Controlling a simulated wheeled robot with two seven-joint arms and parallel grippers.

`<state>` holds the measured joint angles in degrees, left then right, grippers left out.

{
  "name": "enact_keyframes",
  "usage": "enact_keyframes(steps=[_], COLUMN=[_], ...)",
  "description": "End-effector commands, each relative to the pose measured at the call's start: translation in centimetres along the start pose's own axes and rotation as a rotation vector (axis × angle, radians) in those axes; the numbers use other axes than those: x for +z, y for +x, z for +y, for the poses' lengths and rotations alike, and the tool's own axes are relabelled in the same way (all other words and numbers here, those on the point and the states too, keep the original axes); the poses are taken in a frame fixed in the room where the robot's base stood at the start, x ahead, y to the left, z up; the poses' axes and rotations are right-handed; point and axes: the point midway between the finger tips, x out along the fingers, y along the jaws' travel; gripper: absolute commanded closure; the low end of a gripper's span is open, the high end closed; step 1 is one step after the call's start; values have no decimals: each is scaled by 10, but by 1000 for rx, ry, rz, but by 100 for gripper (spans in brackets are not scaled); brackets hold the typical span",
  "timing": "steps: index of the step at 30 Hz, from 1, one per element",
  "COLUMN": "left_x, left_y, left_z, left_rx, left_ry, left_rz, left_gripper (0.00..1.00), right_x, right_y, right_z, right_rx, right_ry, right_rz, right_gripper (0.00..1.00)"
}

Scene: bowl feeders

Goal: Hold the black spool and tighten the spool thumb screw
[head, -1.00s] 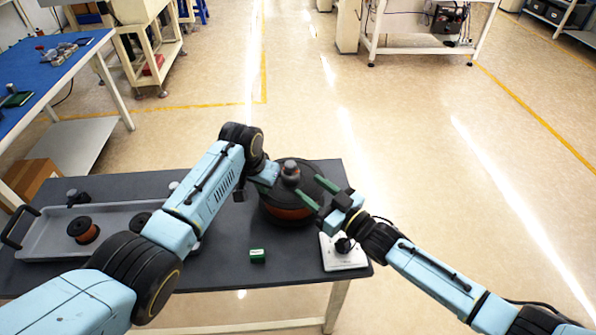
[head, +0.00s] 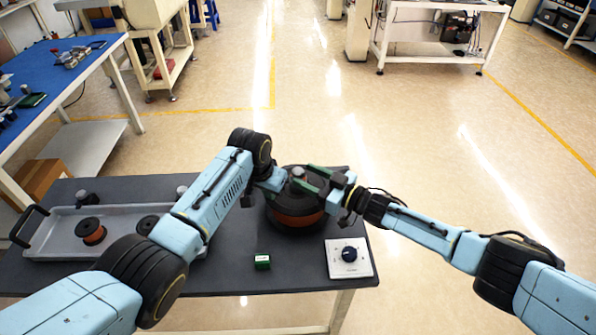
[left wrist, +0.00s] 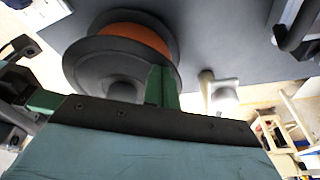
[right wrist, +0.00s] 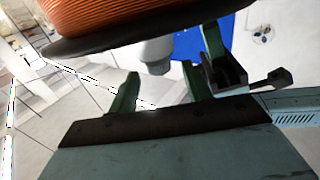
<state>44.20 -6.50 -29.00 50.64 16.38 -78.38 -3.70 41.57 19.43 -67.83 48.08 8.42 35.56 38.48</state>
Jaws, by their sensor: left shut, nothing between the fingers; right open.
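The black spool (head: 298,219) with orange-copper winding lies flat near the table's right back edge. It also shows in the left wrist view (left wrist: 138,36) and the right wrist view (right wrist: 150,18). The grey spool thumb screw (head: 298,173) stands on its top centre; in the right wrist view (right wrist: 156,55) it is just beyond my fingertips. My left gripper (head: 285,186) is shut and empty beside the screw, over the spool's top; whether it touches the spool is unclear. My right gripper (right wrist: 158,72) is open, its fingers pointing at the screw from the right.
A grey tray (head: 55,242) with small spools lies at the table's left. The two grippers are close together over the spool.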

Motion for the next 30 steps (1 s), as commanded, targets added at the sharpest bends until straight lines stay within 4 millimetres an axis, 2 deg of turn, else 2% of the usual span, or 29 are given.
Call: enact_keyframes(steps=[1,9,23,30], left_x=[7,7,7,7], left_y=[6,7,7,7], left_z=[0,0,0,0], left_rx=[2,2,1,1], left_ry=[-3,-3,-3,-3], left_rz=[-19,-19,-19,-19], left_gripper=[100,100,100,100], right_x=[-1,0,0,0], right_y=[10,31,37,36], right_z=[-1,0,0,0], right_rx=[-1,0,0,0], right_ry=[-1,0,0,0], right_rz=[2,1,1,1], right_gripper=[51,51,51,82])
